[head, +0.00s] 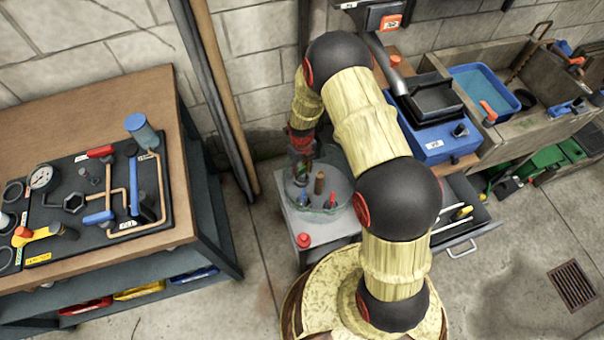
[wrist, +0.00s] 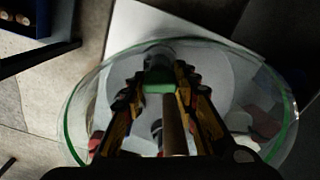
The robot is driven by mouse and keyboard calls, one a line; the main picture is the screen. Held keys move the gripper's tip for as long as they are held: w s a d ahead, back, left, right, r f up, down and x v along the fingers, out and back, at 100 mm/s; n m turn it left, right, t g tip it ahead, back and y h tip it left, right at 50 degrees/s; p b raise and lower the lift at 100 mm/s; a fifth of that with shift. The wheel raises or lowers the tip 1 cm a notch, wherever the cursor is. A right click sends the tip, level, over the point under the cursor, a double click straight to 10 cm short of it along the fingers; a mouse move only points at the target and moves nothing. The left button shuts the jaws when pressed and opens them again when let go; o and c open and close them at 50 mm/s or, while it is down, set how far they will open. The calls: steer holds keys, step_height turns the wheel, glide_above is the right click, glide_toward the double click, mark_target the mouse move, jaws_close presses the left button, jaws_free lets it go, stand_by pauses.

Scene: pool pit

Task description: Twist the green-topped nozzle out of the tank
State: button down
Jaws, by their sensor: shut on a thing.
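The tank (head: 337,181) is a round clear vessel on a pale stand beside my base. Its green-tinted rim (wrist: 73,113) surrounds my fingers in the wrist view. My gripper (head: 301,172) reaches down into the tank at its back left. In the wrist view my gripper (wrist: 158,80) is shut on the green-topped nozzle (wrist: 160,88), with one finger on each side of the green top. The nozzle's lower part is hidden, so I cannot tell whether it is still seated.
A brown peg (head: 319,183) and a red-topped piece (head: 333,200) stand in the tank near my gripper. A red knob (head: 304,240) is on the stand's front. A wooden workbench (head: 90,105) is at left, a blue device (head: 440,135) at right. Floor between bench and stand is clear.

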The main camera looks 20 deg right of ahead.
steer(key=shift+s+f, duration=0.1)
steer(key=c, duration=1.4)
jaws_free()
steer(key=shift+o, duration=0.5)
step_height(320, 180, up, 12)
